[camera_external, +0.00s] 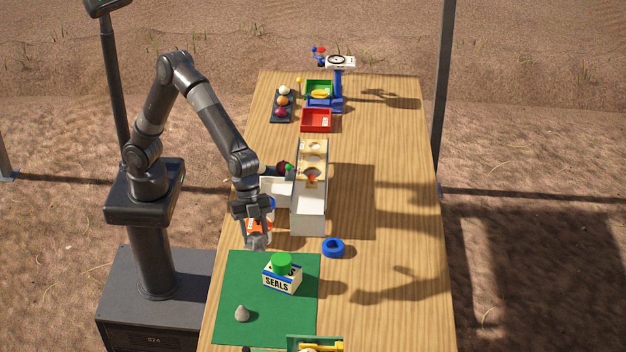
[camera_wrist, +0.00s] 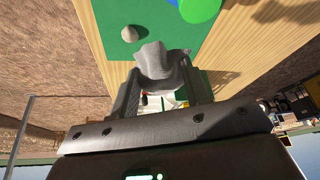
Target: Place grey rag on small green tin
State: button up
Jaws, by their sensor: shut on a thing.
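My gripper (camera_external: 256,236) is shut on the grey rag (camera_wrist: 157,62). The rag hangs bunched between the fingertips, and it also shows below the gripper in the external view (camera_external: 257,243). The small green tin (camera_external: 282,262) sits on the white box labelled SEALS (camera_external: 283,280), on the green mat. The tin shows at the top edge of the wrist view (camera_wrist: 200,9), partly cut off. The gripper and rag are up and to the left of the tin in the external view, apart from it.
A small grey cone-like object (camera_external: 242,313) stands on the green mat (camera_external: 302,325). An orange-and-white item (camera_external: 260,225) is close behind the gripper. A white elevator-like structure (camera_external: 308,210) stands beyond. The table's right side is clear.

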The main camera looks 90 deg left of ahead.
send_over(282, 259)
jog(key=a, duration=0.1)
jog(key=f, duration=0.4)
jog(key=shift+s+f, duration=0.1)
jog(key=shift+s, duration=0.3)
jog(key=shift+w+a+f, duration=0.1)
jog(key=shift+f, duration=1.95)
jog(key=shift+f, duration=0.2)
jog(key=o, duration=1)
jog(key=shift+r, duration=0.1)
